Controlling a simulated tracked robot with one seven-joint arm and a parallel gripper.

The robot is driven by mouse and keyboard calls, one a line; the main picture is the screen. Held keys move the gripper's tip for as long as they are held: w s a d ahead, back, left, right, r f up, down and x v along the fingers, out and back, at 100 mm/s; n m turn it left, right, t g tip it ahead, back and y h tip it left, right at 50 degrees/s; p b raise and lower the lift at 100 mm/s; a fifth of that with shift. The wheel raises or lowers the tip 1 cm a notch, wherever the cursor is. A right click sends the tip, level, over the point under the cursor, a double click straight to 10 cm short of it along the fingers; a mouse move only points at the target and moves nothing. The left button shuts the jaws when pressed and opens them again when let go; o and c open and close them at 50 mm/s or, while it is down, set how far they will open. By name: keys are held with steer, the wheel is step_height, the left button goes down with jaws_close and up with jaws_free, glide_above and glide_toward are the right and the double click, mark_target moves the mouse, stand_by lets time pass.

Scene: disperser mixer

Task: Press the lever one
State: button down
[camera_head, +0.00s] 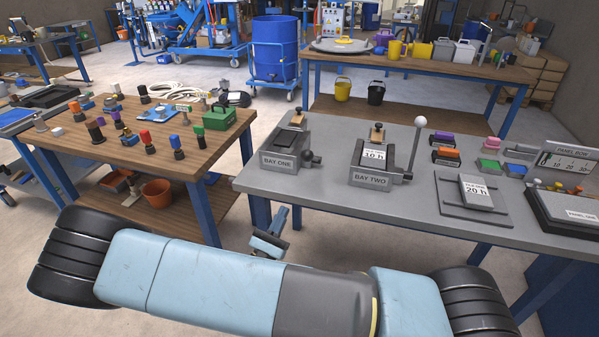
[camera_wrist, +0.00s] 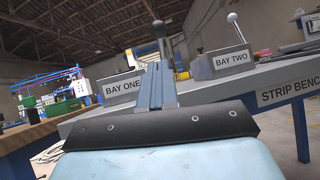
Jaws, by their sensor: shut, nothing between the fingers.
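The Bay One unit (camera_head: 290,145) is a dark block with a label, near the front left of the grey bench (camera_head: 330,195). A lever with a dark ball knob (camera_head: 308,156) sits low at its right side. In the wrist view a dark ball (camera_wrist: 158,29) shows above my fingers, beside the Bay One label (camera_wrist: 122,87). The Bay Two unit (camera_head: 372,180) is to the right; its lever stands upright with a pale ball (camera_head: 420,121). My gripper (camera_head: 278,222) is shut and empty, in front of the bench edge below Bay One, apart from the lever. Its fingers (camera_wrist: 157,72) point forward.
A wooden table (camera_head: 90,140) with several coloured knobs and a green box (camera_head: 220,117) stands left of the bench. A gap separates the two. A 20 h block (camera_head: 477,190) and a panel (camera_head: 568,210) are on the bench's right. A blue drum (camera_head: 274,48) stands behind.

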stand_by(0.4)
steer(key=x, duration=1.4)
steer(key=shift+a, duration=0.15)
steer(key=shift+a+r, duration=0.1)
steer(key=shift+r, duration=0.1)
